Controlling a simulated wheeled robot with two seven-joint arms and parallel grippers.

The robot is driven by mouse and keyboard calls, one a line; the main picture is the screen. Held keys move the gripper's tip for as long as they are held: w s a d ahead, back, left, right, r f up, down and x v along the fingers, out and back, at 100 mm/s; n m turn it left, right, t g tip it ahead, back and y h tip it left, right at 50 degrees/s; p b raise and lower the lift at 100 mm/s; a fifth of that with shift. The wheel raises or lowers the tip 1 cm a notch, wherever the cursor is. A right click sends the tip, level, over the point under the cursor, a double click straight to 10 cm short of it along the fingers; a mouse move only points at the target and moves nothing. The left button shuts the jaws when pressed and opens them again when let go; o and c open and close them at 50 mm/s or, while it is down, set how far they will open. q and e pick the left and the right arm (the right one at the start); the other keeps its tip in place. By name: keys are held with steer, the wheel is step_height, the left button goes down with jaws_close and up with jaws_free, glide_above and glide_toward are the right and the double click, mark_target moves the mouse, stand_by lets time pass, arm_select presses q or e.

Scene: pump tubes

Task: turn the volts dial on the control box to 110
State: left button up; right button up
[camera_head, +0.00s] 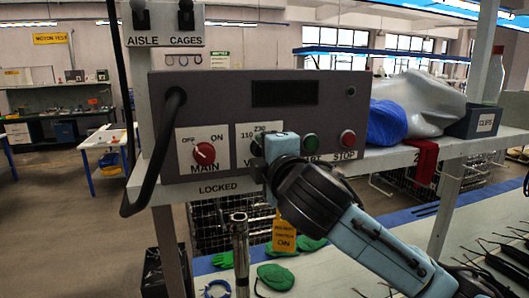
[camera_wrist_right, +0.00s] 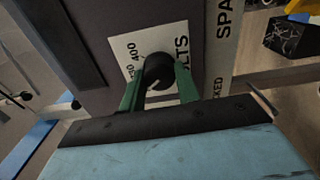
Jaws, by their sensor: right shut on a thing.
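The grey control box (camera_head: 225,110) stands on the shelf in the head view. In the right wrist view, the volts dial (camera_wrist_right: 158,70) is a round black knob on the white plate. The green fingers of my right gripper (camera_wrist_right: 160,80) are shut on it from both sides. Its pointer cannot be made out, so its setting is unclear. My left gripper is not in view.
The red main switch (camera_head: 204,153) sits left of the volts dial, and the green start button (camera_head: 310,141) and red stop button (camera_head: 347,138) sit right. A thick black cable (camera_head: 160,150) hangs at the box's left. A grey clips bin (camera_head: 474,121) stands on the shelf.

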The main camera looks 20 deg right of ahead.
steer(key=shift+n, duration=0.8)
steer(key=o, duration=1)
steer(key=shift+s, duration=0.1)
steer(key=shift+s+d+b, duration=0.2)
steer(key=shift+s+b, duration=5.75)
steer(key=shift+s, duration=0.7)
